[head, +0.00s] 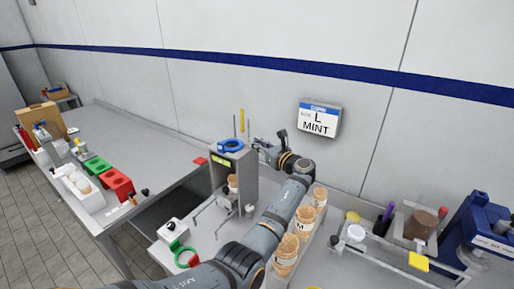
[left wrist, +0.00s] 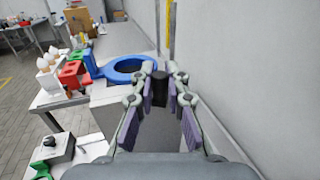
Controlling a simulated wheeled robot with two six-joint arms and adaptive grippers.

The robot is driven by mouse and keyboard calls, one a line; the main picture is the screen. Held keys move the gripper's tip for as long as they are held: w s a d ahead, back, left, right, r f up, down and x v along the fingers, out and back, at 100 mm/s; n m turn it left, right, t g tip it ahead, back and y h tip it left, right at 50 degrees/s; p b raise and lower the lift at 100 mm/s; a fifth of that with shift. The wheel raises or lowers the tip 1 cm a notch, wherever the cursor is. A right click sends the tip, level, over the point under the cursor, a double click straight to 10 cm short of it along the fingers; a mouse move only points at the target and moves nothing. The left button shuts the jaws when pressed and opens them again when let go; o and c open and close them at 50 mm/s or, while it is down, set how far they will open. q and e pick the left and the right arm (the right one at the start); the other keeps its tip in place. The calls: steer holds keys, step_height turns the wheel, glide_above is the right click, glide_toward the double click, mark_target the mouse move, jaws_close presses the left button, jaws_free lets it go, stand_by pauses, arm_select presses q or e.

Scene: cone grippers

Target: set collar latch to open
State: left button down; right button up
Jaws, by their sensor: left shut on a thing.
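The blue ring-shaped collar (head: 231,145) lies on top of a grey upright dispenser (head: 241,172). In the left wrist view the blue collar (left wrist: 103,73) is just left of my fingers, with its open hole facing up. My left gripper (head: 261,145) is just right of the collar. In the left wrist view, my left gripper (left wrist: 160,76) is shut on a black upright knob (left wrist: 159,93), which seems to be the latch handle. Whether the knob joins the collar is hidden by the fingers. My right gripper is not in view.
A wall with a "L MINT" sign (head: 318,119) stands close behind my left gripper. Cones (head: 287,250) stand in a rack by my left arm. Red (head: 117,182) and green (head: 96,165) holders are on the left table.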

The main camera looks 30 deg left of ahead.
arm_select(q)
steer(key=shift+f, duration=0.1)
steer(key=c, duration=1.6)
jaws_free()
steer(key=shift+c, duration=0.2)
steer(key=shift+a, duration=0.1)
steer(key=v, duration=0.7)
steer(key=shift+d, duration=0.2)
steer(key=shift+f, duration=0.1)
steer(key=shift+d, duration=0.1)
